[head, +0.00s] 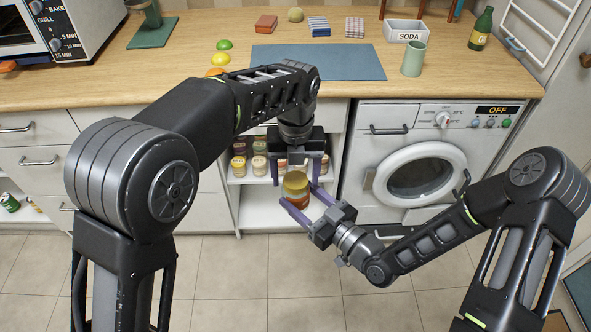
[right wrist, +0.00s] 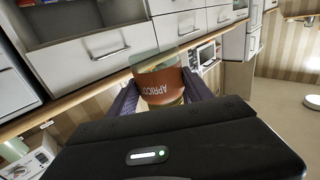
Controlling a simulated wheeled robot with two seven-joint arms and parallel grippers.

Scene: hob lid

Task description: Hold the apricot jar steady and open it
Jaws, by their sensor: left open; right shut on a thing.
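The apricot jar (head: 296,188) is held in the air in front of the open shelf in the head view, with a yellowish lid on top. In the right wrist view the jar (right wrist: 158,86) shows an orange-brown label reading APRICOT. My right gripper (head: 298,197) is shut on the jar's body, one finger on each side. My left gripper (head: 295,176) points down just above the jar, its fingers open and spread to either side of the lid. I cannot tell whether they touch the lid.
Several other jars (head: 238,166) stand on the shelf behind. A washing machine (head: 376,187) is to the right and drawers (head: 32,157) to the left. The worktop (head: 210,90) above holds a blue mat (head: 340,62), a SODA box (head: 405,33) and a green cup (head: 413,60). The tiled floor in front is clear.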

